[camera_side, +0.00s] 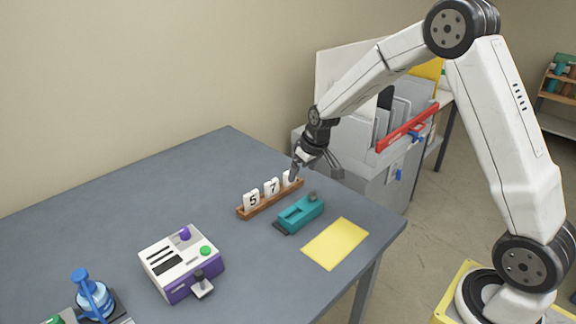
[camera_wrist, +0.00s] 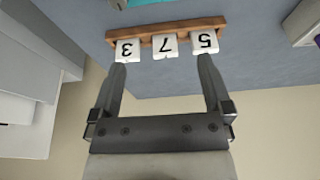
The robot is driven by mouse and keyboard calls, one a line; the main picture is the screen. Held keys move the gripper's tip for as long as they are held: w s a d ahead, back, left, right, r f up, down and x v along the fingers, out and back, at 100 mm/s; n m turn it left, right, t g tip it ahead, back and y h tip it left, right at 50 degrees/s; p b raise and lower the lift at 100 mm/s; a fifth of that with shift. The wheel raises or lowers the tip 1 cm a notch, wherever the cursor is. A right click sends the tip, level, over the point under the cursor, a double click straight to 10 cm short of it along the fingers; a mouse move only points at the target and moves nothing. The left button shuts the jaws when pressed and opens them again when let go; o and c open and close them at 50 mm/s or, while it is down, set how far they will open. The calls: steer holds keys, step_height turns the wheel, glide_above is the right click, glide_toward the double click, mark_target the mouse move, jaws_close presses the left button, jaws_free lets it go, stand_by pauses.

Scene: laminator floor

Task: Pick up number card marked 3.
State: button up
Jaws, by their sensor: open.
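The number card marked 3 (camera_wrist: 127,48) is white with a black digit. It stands at the left end of a brown wooden rack (camera_wrist: 180,26) in the wrist view, where the digits appear upside down. In the side view, this card (camera_side: 287,181) is at the rack's far right end (camera_side: 262,204), its face mostly hidden by a finger. My gripper (camera_side: 316,174) is open and empty above that end. In the wrist view my gripper (camera_wrist: 163,62) has its left fingertip by card 3 and its right fingertip by card 5.
Cards 7 (camera_side: 271,187) and 5 (camera_side: 252,199) share the rack. A teal stapler-like tool (camera_side: 300,213) and yellow sheet (camera_side: 336,243) lie in front. A white-purple machine (camera_side: 180,262) is farther left. A grey cabinet (camera_side: 365,180) stands behind. The table (camera_side: 130,200) is clear behind the rack.

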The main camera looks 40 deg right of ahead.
steer(key=w+d+f+t, duration=0.1)
steer(key=w+d+f, duration=0.4)
steer(key=w+d, duration=0.3)
steer(key=shift+w+d, duration=0.2)
steer(key=shift+w, duration=0.8)
steer(key=shift+f, duration=0.1)
steer(key=shift+x, duration=1.2)
steer(key=shift+a+x, duration=0.2)
steer(key=shift+x, duration=2.35)
steer(key=c, duration=1.2)
